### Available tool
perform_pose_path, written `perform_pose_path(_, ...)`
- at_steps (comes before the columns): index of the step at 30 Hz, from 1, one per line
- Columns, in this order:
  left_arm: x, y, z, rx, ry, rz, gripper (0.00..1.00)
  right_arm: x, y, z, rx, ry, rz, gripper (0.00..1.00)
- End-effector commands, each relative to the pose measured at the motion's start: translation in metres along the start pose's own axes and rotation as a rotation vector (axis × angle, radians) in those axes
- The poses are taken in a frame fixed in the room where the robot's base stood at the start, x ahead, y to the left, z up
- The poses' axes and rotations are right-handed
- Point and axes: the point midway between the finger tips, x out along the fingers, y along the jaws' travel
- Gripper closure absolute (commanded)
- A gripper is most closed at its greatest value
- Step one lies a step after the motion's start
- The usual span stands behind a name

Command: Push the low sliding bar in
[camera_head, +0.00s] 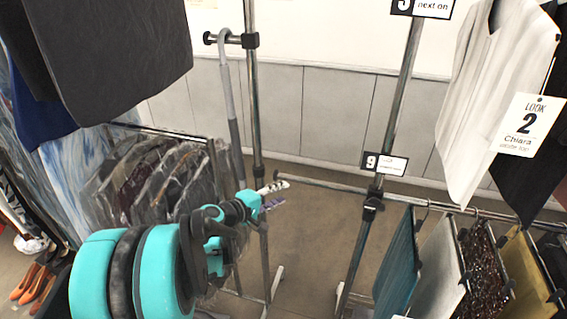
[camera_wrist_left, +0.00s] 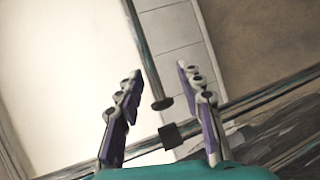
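The low sliding bar (camera_head: 320,184) is a thin metal rod. It runs level from the right rack's upright toward the left, and its free end sticks out past the upright. My left gripper (camera_head: 272,195), with white and purple fingers, is close to that free end. In the left wrist view the bar (camera_wrist_left: 145,50) comes down from the top, and its dark end cap lies between the two spread fingers of my left gripper (camera_wrist_left: 158,105). The fingers are open with gaps on both sides. I cannot tell whether the cap touches anything. My right gripper is not in view.
The right rack's upright (camera_head: 358,250) carries a "9" tag (camera_head: 385,163). Garments hang close together at lower right, and a white top (camera_head: 490,100) hangs above. At left are bagged clothes (camera_head: 150,180) and another rack's upright (camera_head: 255,100). Orange shoes (camera_head: 30,285) stand at lower left.

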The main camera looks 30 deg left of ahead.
Motion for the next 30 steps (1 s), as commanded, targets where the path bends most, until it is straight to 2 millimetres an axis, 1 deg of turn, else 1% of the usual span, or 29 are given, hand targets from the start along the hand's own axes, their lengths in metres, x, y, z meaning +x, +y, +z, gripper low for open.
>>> perform_pose_path(1, -0.003, 0.002, -0.017, -0.041, 0.021, 0.035, 0.62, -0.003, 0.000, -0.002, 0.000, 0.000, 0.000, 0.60)
perform_pose_path(3, -0.006, 0.003, -0.032, -0.081, 0.038, 0.073, 0.62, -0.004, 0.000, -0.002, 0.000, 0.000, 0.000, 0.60)
perform_pose_path(6, -0.007, 0.004, -0.040, -0.109, 0.047, 0.100, 0.62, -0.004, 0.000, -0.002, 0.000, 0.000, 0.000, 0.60)
perform_pose_path(8, -0.003, 0.004, -0.042, -0.113, 0.047, 0.105, 0.62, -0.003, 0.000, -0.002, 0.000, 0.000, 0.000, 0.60)
perform_pose_path(11, 0.009, 0.005, -0.042, -0.113, 0.046, 0.104, 0.62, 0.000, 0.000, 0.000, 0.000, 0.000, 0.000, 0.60)
perform_pose_path(21, 0.078, 0.011, -0.044, -0.111, 0.044, 0.102, 0.62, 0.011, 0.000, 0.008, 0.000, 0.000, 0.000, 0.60)
perform_pose_path(25, 0.097, 0.014, -0.046, -0.111, 0.045, 0.102, 0.62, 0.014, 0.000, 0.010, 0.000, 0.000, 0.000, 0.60)
perform_pose_path(30, 0.109, 0.016, -0.047, -0.110, 0.046, 0.102, 0.62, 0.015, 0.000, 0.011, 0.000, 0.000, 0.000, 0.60)
